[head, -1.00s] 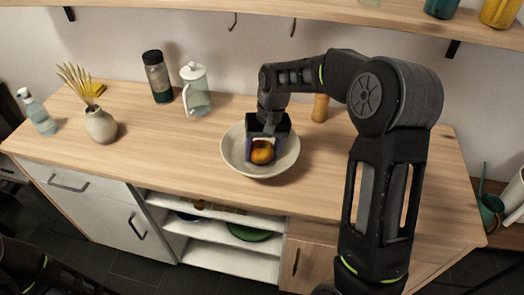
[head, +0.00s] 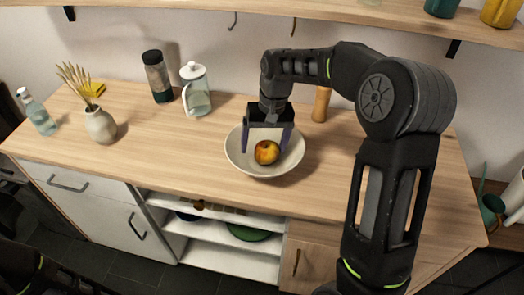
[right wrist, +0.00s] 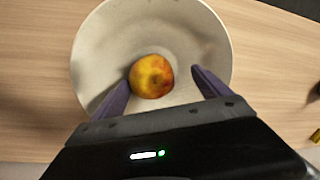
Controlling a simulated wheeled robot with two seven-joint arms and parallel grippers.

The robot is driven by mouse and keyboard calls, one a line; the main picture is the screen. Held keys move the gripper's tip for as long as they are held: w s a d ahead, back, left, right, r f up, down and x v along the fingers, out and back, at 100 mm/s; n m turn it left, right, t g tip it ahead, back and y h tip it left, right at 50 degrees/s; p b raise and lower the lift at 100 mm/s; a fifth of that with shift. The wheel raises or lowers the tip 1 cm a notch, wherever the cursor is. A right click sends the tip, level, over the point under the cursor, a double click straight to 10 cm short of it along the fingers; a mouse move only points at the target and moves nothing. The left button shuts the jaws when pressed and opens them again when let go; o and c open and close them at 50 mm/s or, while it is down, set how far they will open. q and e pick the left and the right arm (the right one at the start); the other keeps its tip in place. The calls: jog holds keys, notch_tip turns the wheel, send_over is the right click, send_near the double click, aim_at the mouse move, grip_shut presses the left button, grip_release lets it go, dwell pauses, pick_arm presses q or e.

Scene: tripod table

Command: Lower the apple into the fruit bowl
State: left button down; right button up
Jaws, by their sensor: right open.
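The red-and-yellow apple (head: 267,152) lies in the pale fruit bowl (head: 243,163) on the wooden counter. In the right wrist view the apple (right wrist: 151,76) rests inside the bowl (right wrist: 100,42), between my spread fingers. My right gripper (head: 268,148) is open above the bowl, and its purple fingers stand apart on either side of the apple. The right wrist view shows the right gripper (right wrist: 160,85) with a gap between its right finger and the apple; the left finger is close to the apple. Part of my left arm shows dark at the lower left, but its gripper is not visible.
A glass pitcher (head: 196,92) and a dark-capped jar (head: 157,77) stand behind left of the bowl. A wooden mill (head: 321,104) stands behind right. A vase (head: 101,126) and a spray bottle (head: 37,112) are at far left. The counter (head: 180,140) left of the bowl is clear.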

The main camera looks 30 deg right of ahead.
aim_at(263, 145)
notch_tip(263, 145, up, 5)
jog(key=shift+d+f, duration=0.15)
dwell(0.4)
